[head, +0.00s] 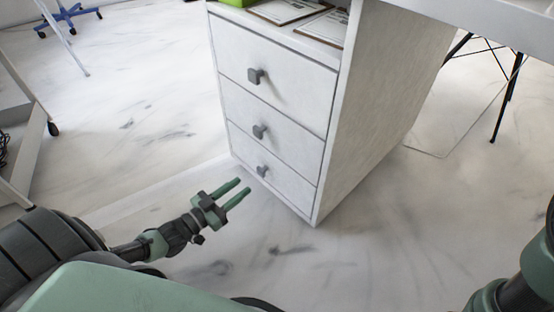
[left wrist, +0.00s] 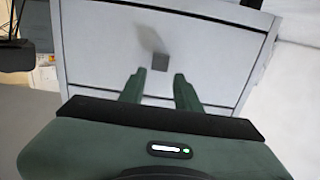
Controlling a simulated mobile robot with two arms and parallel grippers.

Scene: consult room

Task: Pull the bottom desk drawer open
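The white desk drawer unit (head: 345,120) stands on the floor in the middle of the head view with three drawers, all closed. The bottom drawer (head: 290,187) has a small grey knob (head: 262,171). My left gripper (head: 244,192) is open and empty, low in front of the bottom drawer and apart from its knob. In the left wrist view, a grey knob (left wrist: 160,62) on a white drawer front (left wrist: 95,45) shows ahead, between and beyond the two green fingers (left wrist: 156,85). My right arm shows at the lower right edge of the head view; its gripper is out of view.
Framed papers (head: 287,10) and a green object (head: 238,3) lie on top of the unit. A trolley leg with a caster (head: 53,128) stands at the left. A black-legged chair (head: 505,95) is at the right. The marble floor in front of the drawers is clear.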

